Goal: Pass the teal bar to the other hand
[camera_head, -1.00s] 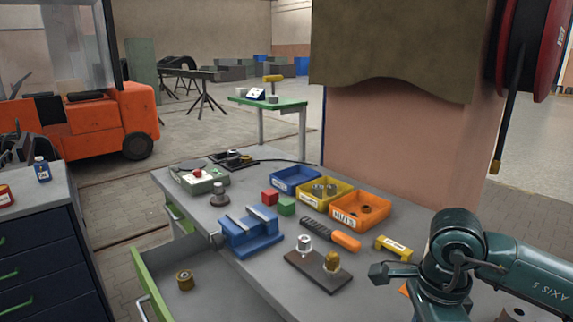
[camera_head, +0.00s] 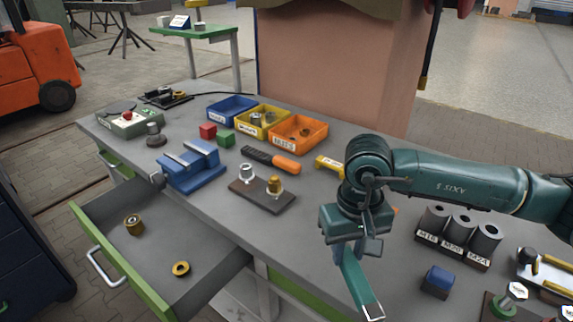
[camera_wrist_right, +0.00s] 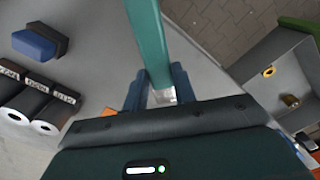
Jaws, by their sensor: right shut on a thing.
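The teal bar (camera_head: 351,276) hangs from my right gripper (camera_head: 360,246) in the head view, slanting down over the front edge of the bench. Its lower end has a pale, light-coloured face. In the right wrist view the teal bar (camera_wrist_right: 148,42) runs from between the two fingers of my right gripper (camera_wrist_right: 155,88) to the top of the picture. My left gripper is in neither view.
An open drawer (camera_head: 200,258) holds small brass parts at the front left. The bench carries a blue vise (camera_head: 193,168), blue, yellow and orange bins (camera_head: 299,135), grey rolls (camera_head: 460,230) in a rack and a blue block (camera_head: 438,279). Bare benchtop lies left of my right gripper.

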